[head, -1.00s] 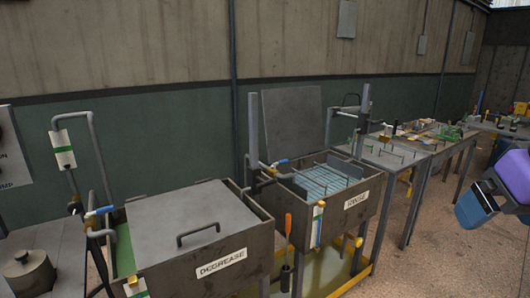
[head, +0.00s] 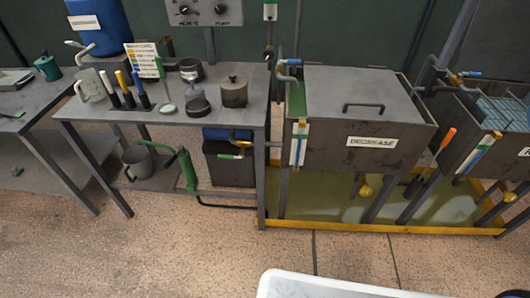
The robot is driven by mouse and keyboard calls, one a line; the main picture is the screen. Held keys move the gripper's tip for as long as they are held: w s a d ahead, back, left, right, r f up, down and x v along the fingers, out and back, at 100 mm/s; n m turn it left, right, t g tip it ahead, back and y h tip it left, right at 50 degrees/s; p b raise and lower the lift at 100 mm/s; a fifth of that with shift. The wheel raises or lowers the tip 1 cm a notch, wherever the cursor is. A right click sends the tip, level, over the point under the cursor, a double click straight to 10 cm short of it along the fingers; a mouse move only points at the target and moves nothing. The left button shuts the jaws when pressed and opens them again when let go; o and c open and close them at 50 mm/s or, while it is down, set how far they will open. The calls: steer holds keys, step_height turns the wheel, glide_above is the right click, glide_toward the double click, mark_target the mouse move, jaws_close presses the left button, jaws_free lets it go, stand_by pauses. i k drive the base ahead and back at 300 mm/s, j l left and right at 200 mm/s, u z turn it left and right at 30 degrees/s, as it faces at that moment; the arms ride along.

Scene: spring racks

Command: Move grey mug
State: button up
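A light grey mug-like vessel (head: 90,86) with a handle stands near the left end of the grey workbench (head: 225,118). A dark grey cup (head: 191,71) stands at the back of the bench top. I cannot tell which of these is the task's grey mug. My gripper is not in view.
Upright colour-handled tools (head: 134,88), a lidded pot (head: 234,92) and a clear-topped jar (head: 197,102) crowd the bench. The degrease tank (head: 370,140) stands to its right. A white rim (head: 325,286) shows at the bottom edge. The floor in front is clear.

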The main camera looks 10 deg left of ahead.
mark_target(137, 160)
steer(key=u, duration=1.7)
steer(key=i+j+z, duration=0.1)
steer(key=i+j, duration=0.25)
steer(key=i+j+z, duration=0.15)
steer(key=i+j, duration=0.25)
steer(key=i, duration=0.15)
steer(key=i+j+z, duration=0.1)
steer(key=i+j, duration=0.3)
steer(key=i+j+z, duration=0.15)
steer(key=i+j, duration=0.3)
steer(key=i+j+z, duration=0.1)
steer(key=i+j, duration=0.25)
steer(key=j, duration=0.15)
steer(key=i+j+z, duration=0.15)
steer(key=i+j, duration=0.25)
steer(key=j, duration=0.15)
steer(key=i+j+z, duration=0.1)
steer(key=i+j, duration=0.2)
steer(key=j, duration=0.3)
steer(key=i+j+z, duration=0.15)
steer(key=i+j, duration=0.2)
steer(key=j, duration=0.25)
